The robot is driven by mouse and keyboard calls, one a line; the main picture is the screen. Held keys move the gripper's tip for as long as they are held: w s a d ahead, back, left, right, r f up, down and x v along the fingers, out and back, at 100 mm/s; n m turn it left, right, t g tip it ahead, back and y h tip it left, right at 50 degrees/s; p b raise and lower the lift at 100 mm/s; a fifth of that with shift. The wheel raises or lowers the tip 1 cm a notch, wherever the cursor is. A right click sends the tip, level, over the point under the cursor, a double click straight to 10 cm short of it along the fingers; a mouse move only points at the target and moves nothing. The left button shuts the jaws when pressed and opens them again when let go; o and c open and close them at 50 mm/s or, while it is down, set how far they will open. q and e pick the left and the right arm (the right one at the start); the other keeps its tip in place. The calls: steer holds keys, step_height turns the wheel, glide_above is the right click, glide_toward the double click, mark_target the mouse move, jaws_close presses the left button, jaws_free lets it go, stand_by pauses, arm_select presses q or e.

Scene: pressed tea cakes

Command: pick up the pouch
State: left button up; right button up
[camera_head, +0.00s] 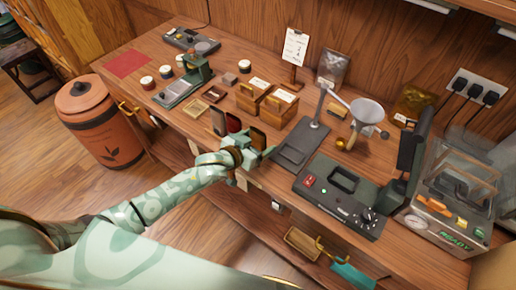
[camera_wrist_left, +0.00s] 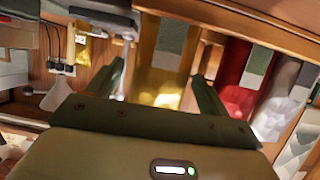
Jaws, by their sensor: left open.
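Three pouches stand in a row near the counter's front edge: a grey one (camera_head: 218,122), a red one (camera_head: 233,123) and a dark gold one (camera_head: 257,138). My left gripper (camera_head: 258,152) is open, low in front of the gold pouch. In the left wrist view the gold pouch with its pale label (camera_wrist_left: 166,62) shows between the two open fingers (camera_wrist_left: 162,90). I cannot tell how deep it sits between them. The red pouch (camera_wrist_left: 238,75) and the grey-white one (camera_wrist_left: 284,95) stand to the right there. My right gripper is not in view.
Wooden boxes (camera_head: 275,105) stand just behind the pouches. A silver pouch (camera_head: 333,66) and another gold pouch (camera_head: 412,104) stand at the back. An orange bin (camera_head: 95,122) is left.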

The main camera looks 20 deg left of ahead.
arm_select(q)
steer(key=shift+w+d+f, duration=0.15)
steer(key=shift+w, duration=0.15)
steer(key=shift+s, duration=0.1)
steer(key=c, duration=1.1)
steer(key=shift+o, duration=0.2)
